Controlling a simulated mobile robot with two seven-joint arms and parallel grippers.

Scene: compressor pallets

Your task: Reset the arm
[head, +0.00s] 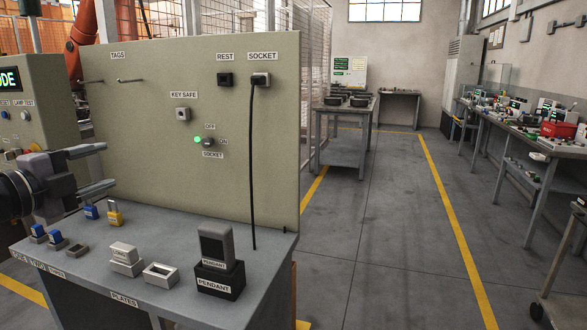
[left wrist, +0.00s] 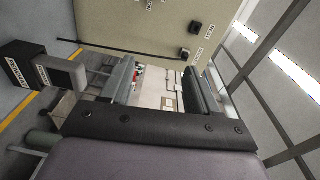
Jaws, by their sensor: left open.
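My left gripper (head: 110,166) comes in from the left edge in the head view, in front of the beige panel and above the grey bench top. Its two fingers are apart with nothing between them. In the left wrist view the same gripper (left wrist: 160,80) shows its two fingers spread, with an empty gap. The beige panel (head: 240,185) carries a REST socket (head: 225,79), a plugged SOCKET (head: 261,79), a key safe (head: 183,114) and a switch (head: 208,143) beside a lit green lamp. My right gripper is in neither view.
The bench (head: 95,270) holds a blue padlock (head: 91,212), a yellow padlock (head: 115,218), plates (head: 126,267) and a pendant (head: 215,246) in a black holder. A black cable (head: 252,180) hangs from the socket. Open floor (head: 385,240) lies to the right.

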